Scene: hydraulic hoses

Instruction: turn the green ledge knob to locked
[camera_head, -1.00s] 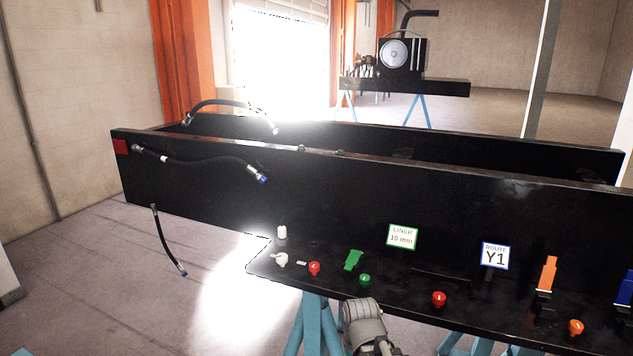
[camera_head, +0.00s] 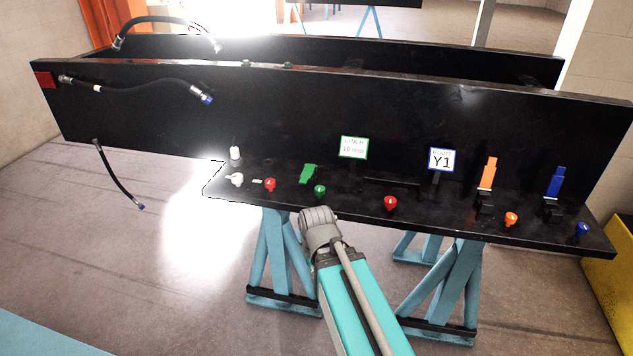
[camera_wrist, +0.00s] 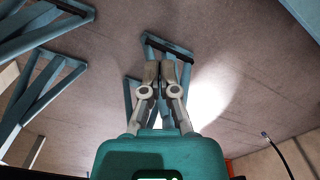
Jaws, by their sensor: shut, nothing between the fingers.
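The green ledge knob (camera_head: 320,190) is a small round knob on the front part of the black ledge (camera_head: 455,212). A green angled piece (camera_head: 308,173) stands just behind it to the left. My arm reaches up from the bottom of the head view, and its grey wrist end is below and in front of the green knob, apart from it. My gripper's fingers are hidden in the head view. In the wrist view my gripper (camera_wrist: 160,72) is shut and empty, with floor and a blue trestle (camera_wrist: 133,95) beyond it. The knob is not in the wrist view.
Red knobs (camera_head: 270,185) (camera_head: 390,203), a white knob (camera_head: 236,179), an orange knob (camera_head: 511,219) and a blue knob (camera_head: 582,230) line the ledge. Signs (camera_head: 353,147) (camera_head: 441,159) stand behind. Hoses (camera_head: 140,86) hang on the black panel at left. Blue trestles (camera_head: 458,285) support the ledge.

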